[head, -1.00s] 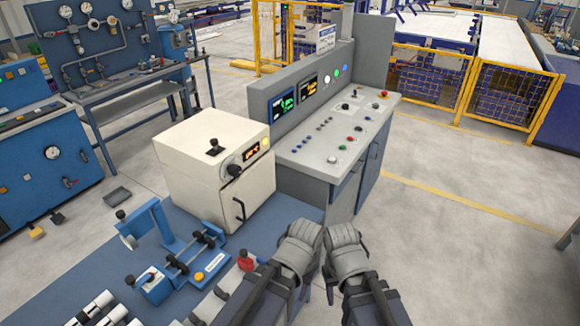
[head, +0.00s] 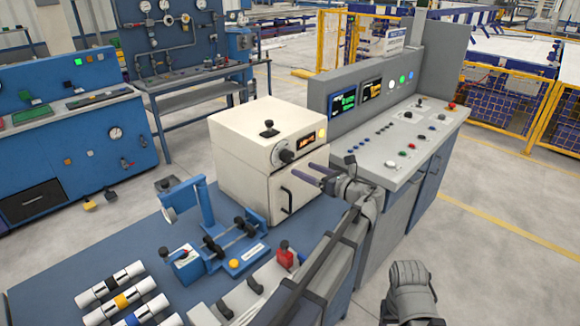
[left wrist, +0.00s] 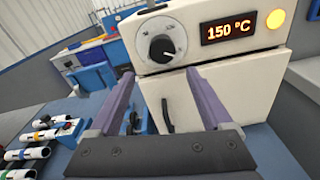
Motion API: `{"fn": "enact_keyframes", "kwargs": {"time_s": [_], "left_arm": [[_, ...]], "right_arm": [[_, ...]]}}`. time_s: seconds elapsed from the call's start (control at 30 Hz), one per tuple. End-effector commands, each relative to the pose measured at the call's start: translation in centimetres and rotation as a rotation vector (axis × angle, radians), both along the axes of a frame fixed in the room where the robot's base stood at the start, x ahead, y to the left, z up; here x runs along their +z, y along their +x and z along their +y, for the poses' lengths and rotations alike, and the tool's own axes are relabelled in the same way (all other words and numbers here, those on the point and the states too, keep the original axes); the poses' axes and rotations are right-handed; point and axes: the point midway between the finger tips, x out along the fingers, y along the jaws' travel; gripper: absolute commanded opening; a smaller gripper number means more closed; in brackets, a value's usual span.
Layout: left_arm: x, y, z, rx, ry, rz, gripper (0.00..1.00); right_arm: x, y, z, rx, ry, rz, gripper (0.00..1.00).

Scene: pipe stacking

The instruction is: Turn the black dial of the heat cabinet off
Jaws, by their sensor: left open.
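The cream heat cabinet (head: 250,145) stands on the blue bench. Its black dial (head: 286,156) is on the front face, left of a lit orange display. In the left wrist view the dial (left wrist: 161,48) has a white pointer mark on a pale scale plate, and the display (left wrist: 229,28) reads 150 °C beside a glowing amber lamp (left wrist: 275,18). My left gripper (head: 316,173) is open in front of the cabinet, its fingers pointing toward the dial and apart from it. In the wrist view the dial shows between the fingers. My right arm (head: 410,295) shows at lower right; its fingers cannot be made out.
A black door handle (head: 287,198) sits below the dial. A black-knobbed lever (head: 269,130) stands on the cabinet top. A grey control console (head: 385,150) is close on the right. A blue fixture (head: 225,240) and several banded pipes (head: 115,285) are on the bench.

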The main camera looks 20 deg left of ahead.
Motion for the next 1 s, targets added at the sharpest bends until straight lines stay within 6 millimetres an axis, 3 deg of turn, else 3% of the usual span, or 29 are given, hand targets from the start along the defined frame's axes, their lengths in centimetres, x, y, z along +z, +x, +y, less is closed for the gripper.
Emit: {"fn": "enact_keyframes", "kwargs": {"time_s": [0.13, 0.37, 0.7, 1.0], "left_arm": [[0.9, 1.1, 0.4, -0.005, 0.095, 0.069, 0.83], [1.1, 1.3, 1.1, -0.006, 0.107, 0.080, 0.83], [1.1, 2.9, 5.8, -0.004, 0.105, 0.079, 0.83], [1.1, 3.6, 7.8, -0.005, 0.105, 0.078, 0.83]], "right_arm": [[-0.6, 0.0, 0.0, 0.000, 0.000, 0.000, 0.63], [-0.5, 0.0, 0.0, 0.000, 0.000, 0.000, 0.63], [-0.5, 0.0, 0.0, 0.000, 0.000, 0.000, 0.63], [-0.5, 0.0, 0.0, 0.000, 0.000, 0.000, 0.63]]}}
